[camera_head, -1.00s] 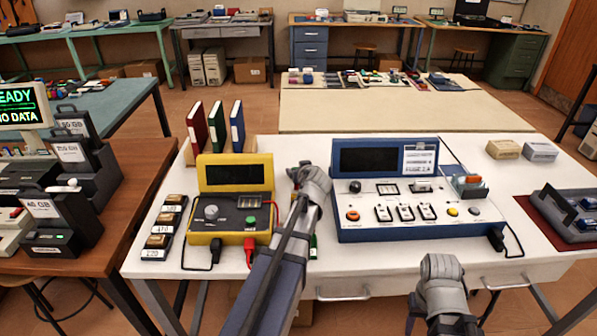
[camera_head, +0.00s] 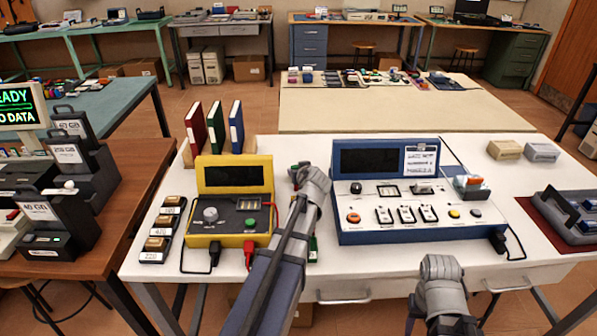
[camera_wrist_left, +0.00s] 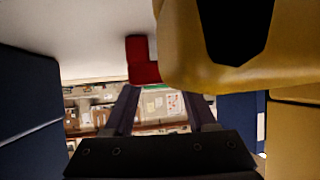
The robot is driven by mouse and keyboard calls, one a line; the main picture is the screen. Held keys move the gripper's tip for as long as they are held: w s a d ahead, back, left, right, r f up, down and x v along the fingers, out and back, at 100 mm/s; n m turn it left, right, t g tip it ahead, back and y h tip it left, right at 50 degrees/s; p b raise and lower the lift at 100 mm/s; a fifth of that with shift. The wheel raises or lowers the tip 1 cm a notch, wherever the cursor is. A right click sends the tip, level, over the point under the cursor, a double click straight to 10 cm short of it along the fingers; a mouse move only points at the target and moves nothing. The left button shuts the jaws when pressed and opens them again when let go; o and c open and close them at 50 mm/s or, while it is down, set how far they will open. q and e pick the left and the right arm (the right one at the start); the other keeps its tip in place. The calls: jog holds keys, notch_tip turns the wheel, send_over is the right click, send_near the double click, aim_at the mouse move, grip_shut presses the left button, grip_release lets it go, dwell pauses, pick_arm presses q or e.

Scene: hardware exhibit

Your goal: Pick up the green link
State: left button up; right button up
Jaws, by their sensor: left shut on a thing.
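My left gripper (camera_head: 300,170) reaches over the white table between the yellow tester (camera_head: 235,172) and the blue console (camera_head: 390,236). A small greenish piece shows at its fingertips, which I take to be the green link; the hand hides most of it. Another bit of green (camera_head: 313,250) shows beside my left arm, mostly hidden. My right gripper (camera_head: 441,266) is at the table's front edge, its fingers hidden.
Red, green and blue binders (camera_head: 215,127) stand behind the yellow tester. Several labelled blocks (camera_head: 158,243) lie left of it, and black and red plugs (camera_head: 249,257) at its front. A grey tray (camera_head: 570,215) sits on a red mat at right.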

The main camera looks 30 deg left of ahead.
notch_tip(320, 180, up, 10)
jog(key=p, duration=0.9)
